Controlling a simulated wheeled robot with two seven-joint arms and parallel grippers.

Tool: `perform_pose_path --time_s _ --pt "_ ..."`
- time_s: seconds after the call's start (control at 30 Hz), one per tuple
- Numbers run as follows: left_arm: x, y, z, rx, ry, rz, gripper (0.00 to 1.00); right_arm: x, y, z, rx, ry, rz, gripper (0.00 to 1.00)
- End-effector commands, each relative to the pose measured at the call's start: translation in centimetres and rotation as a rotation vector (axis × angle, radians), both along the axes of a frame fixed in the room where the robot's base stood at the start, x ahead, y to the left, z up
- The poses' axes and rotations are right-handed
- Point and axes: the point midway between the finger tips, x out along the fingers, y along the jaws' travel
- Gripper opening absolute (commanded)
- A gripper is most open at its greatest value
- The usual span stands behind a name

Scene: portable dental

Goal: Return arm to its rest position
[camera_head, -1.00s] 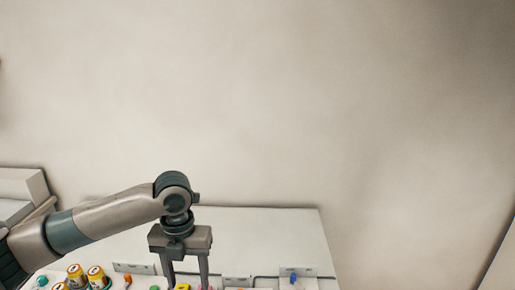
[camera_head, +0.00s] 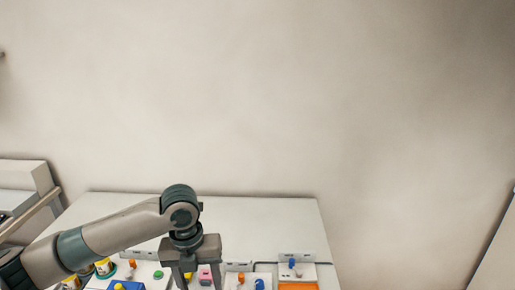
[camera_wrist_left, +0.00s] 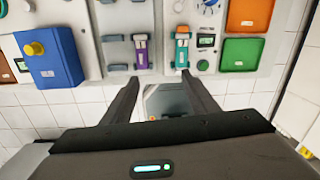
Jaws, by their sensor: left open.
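My left arm comes in from the left in the head view. Its gripper (camera_head: 199,277) points down over the front part of the white table (camera_head: 260,212), with its fingers spread apart. In the left wrist view the two fingers of the left gripper (camera_wrist_left: 155,92) are apart, with nothing between them. The fingertips appear close to the white panel with its small fixtures, but I cannot tell whether they touch it. The lower ends of the fingers are near the bottom edge of the head view. My right gripper is in neither view.
A blue box with a yellow knob (camera_wrist_left: 48,57), an orange tray (camera_wrist_left: 250,15) and a green tray (camera_wrist_left: 241,54) lie around the gripper. The table's back part is clear.

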Motion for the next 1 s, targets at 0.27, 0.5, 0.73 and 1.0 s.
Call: perform_pose_path --time_s 0.27,0.5,0.73,1.0 --pt "-2.2 -3.4 -3.7 -0.094 0.001 0.156 0.54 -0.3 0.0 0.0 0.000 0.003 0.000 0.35" --pt "-5.2 -7.0 -7.6 -0.234 0.022 0.434 0.54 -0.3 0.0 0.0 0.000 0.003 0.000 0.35" --pt "-8.0 -9.1 -10.5 -0.363 0.071 0.757 0.54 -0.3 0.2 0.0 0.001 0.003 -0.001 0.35" --pt "-11.2 -9.2 -13.5 -0.481 0.148 1.196 0.54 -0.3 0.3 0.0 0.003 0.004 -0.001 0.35"
